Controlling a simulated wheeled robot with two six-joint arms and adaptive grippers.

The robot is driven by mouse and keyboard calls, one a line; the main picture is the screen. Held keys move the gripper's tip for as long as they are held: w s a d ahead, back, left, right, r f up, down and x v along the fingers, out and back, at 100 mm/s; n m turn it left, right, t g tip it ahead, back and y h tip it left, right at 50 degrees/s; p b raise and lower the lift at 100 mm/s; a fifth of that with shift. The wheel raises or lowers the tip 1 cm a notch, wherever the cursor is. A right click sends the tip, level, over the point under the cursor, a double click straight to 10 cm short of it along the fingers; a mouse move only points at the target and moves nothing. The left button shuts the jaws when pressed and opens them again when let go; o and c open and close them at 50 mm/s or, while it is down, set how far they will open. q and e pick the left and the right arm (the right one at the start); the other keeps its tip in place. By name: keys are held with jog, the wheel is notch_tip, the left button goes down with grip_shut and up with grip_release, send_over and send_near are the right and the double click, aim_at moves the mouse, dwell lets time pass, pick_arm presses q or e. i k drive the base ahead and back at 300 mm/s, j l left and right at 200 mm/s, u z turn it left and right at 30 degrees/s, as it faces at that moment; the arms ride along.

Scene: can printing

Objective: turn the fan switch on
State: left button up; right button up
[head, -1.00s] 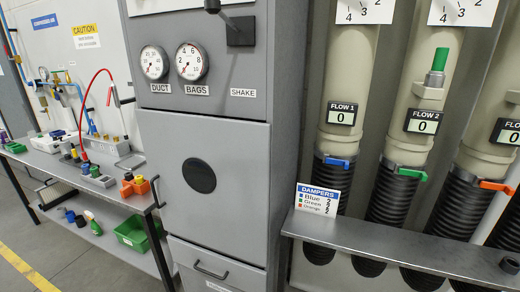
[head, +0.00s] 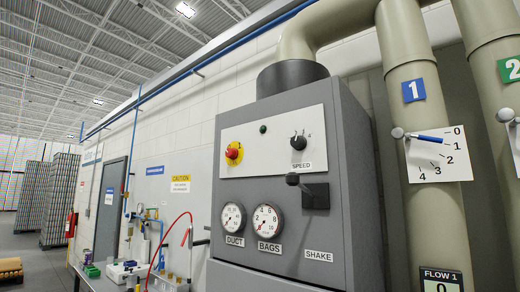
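A grey cabinet (head: 245,278) carries a pale control panel (head: 270,170) on its upper front. On the panel are a red knob on a yellow disc (head: 233,152), a small dark green lamp or button (head: 263,129) and a black rotary knob (head: 299,142) labelled SPEED. No label reading "fan" can be made out, and the red knob's setting is too small to read. A black lever (head: 293,179) sits below, above the SHAKE label (head: 318,256). Neither of my grippers is in view.
The DUCT gauge (head: 232,217) and BAGS gauge (head: 267,221) are below the panel. A large beige pipe (head: 425,110) with a blue-handled damper (head: 420,137) stands right of the cabinet. A bench with bottles and a red hose (head: 165,245) is at lower left.

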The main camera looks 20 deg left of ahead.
aim_at(232, 154)
jog(key=i+j+z, duration=0.15)
jog(key=j, duration=0.85)
jog(key=j+z, duration=0.15)
jog(key=j, duration=0.85)
jog(key=i, duration=0.05)
